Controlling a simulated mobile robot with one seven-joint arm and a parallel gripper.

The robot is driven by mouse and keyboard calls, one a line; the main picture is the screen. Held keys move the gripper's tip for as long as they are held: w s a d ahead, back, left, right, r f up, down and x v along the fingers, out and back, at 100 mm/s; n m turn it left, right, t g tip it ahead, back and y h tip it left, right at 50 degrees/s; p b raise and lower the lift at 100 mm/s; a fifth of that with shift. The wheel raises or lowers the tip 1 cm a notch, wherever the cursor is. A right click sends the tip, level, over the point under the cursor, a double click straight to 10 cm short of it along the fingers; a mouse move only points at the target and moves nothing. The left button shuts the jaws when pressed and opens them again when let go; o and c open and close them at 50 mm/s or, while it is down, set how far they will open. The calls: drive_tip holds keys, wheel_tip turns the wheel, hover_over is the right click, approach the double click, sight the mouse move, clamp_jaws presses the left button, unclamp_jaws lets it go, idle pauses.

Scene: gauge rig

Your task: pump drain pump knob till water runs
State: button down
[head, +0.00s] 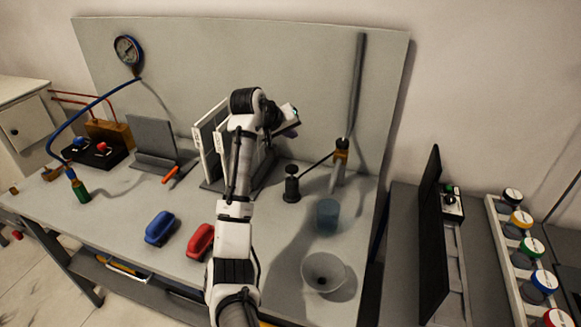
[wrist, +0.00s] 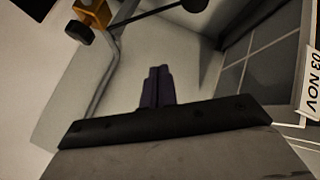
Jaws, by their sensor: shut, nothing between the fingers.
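The black pump knob (head: 291,170) tops a short dark post on the bench, right of centre in the head view. A thin dark rod (head: 318,162) runs from it to a brass-orange fitting (head: 341,146) on a grey upright pipe. In the wrist view the orange fitting (wrist: 92,12) and the rod show at the top edge, with a dark round part (wrist: 195,4) at the rod's end. My gripper (wrist: 158,72) is shut and empty. In the head view it is above and behind the knob, apart from it. No running water shows.
A translucent blue cup (head: 327,217) and a pale funnel-like bowl (head: 323,270) stand in front of the pump. Upright panels with date labels (head: 208,140) stand close left of my gripper. Red (head: 200,241) and blue (head: 160,228) blocks lie left of my arm.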

drive_tip(key=b, duration=0.6)
hover_over(292, 168)
drive_tip(key=f, duration=0.6)
drive_tip(key=shift+s+a+f, duration=0.15)
drive_tip(key=shift+s+a, duration=0.2)
drive_tip(key=shift+f+b, duration=0.3)
drive_tip(key=shift+f, duration=0.9)
drive_tip(key=shift+f, duration=0.15)
drive_tip(key=shift+f, duration=0.3)
drive_tip(key=shift+f, duration=1.35)
idle(1.3)
drive_tip(key=shift+r+p, duration=1.7)
drive_tip(key=shift+r, duration=0.05)
drive_tip(key=shift+r+p, duration=1.9)
drive_tip(key=shift+r, duration=0.6)
